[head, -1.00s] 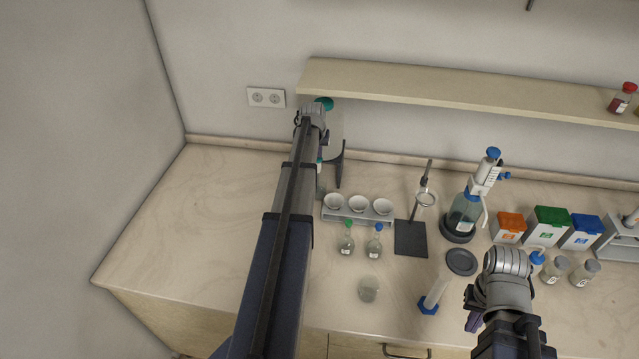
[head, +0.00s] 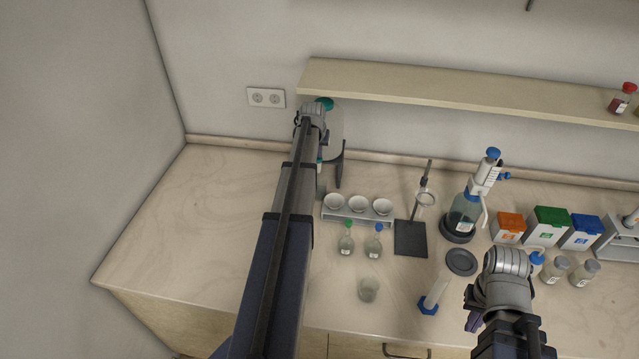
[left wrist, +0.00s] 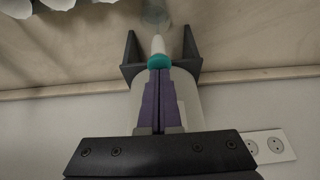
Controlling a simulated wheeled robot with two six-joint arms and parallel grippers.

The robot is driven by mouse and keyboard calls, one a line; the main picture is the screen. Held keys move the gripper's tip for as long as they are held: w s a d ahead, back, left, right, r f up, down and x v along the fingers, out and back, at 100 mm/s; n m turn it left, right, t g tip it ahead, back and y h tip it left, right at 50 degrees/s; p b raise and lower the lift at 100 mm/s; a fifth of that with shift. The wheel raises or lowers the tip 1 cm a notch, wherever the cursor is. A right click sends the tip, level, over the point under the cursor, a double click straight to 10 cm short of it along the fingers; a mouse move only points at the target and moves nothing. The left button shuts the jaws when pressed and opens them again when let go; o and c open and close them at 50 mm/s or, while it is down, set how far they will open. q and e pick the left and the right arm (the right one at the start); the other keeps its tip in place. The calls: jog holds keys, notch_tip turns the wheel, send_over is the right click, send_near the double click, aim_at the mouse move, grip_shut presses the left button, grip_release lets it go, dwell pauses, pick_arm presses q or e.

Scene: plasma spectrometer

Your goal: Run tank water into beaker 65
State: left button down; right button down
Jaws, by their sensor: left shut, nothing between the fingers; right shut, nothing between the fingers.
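The tank (head: 334,125), a pale see-through body with a teal cap (head: 324,103), stands on a dark stand (head: 339,165) at the back wall, partly behind my left arm. In the left wrist view its tap has a teal part (left wrist: 160,62) and a white part (left wrist: 158,45). My left gripper (left wrist: 160,74) is shut and empty, its purple fingertips at the teal part; contact is unclear. A blurry glass vessel (left wrist: 155,12) shows beyond the tap. A clear glass beaker (head: 368,289) stands near the front edge; no number is readable. My right gripper (head: 473,322) is shut and empty.
A rack with white bowls (head: 358,208) and two small capped flasks (head: 346,245) stand right of my left arm. A measuring cylinder (head: 435,295) stands near my right gripper. A shelf (head: 440,92) overhangs the back. The counter's left side (head: 190,230) is clear.

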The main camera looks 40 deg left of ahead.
pick_arm(q)
jog(key=shift+r+p, duration=1)
jog(key=shift+r, duration=0.05)
dwell(0.6)
notch_tip(320, 180, up, 5)
jog(key=p, duration=0.5)
dwell(0.4)
